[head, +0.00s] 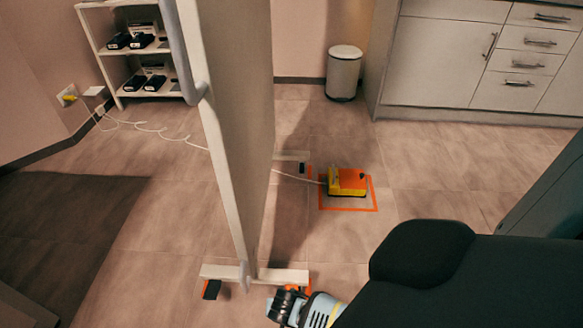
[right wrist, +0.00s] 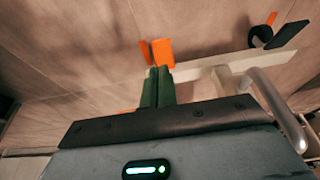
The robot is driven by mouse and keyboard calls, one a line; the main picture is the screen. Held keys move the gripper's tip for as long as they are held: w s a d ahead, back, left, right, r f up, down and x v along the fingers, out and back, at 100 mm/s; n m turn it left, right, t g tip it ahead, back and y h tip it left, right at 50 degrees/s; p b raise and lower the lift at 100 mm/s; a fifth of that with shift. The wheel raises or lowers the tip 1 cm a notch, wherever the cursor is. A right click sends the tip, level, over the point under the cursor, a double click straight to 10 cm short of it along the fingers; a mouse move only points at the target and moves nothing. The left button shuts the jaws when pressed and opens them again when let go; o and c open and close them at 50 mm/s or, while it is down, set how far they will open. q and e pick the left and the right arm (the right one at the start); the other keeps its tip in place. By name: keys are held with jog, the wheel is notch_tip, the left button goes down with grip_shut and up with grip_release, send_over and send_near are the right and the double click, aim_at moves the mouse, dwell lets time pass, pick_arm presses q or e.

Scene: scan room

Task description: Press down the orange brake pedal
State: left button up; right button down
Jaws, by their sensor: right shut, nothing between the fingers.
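The rolling screen's near foot bar (head: 250,275) has orange at both ends. The orange brake pedal (head: 306,286) at its right end is partly hidden by my right arm, which comes in from the right. In the right wrist view, the orange pedal (right wrist: 163,51) stands just beyond the tips of my right gripper (right wrist: 158,72). Its dark green fingers are shut together and empty, overlapping the pedal's lower edge; I cannot tell whether they touch. Another orange piece (right wrist: 272,18) sits near a dark caster (right wrist: 260,36) at the bar's other end. My left gripper is not in view.
The tall screen panel (head: 235,110) stands left of my arm. A yellow and orange box (head: 346,181) with a cable sits inside an orange floor square. A white bin (head: 343,74), a cabinet (head: 450,50) and a shelf (head: 110,50) stand at the back. The floor around the box is clear.

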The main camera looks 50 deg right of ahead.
jog(key=shift+s+a+r+p, duration=0.2)
jog(key=shift+s+a+r, duration=0.1)
jog(key=shift+r, duration=0.2)
jog(key=shift+s+a+r+p, duration=0.15)
jog(key=shift+s+a+r, duration=0.1)
jog(key=shift+r, duration=0.2)
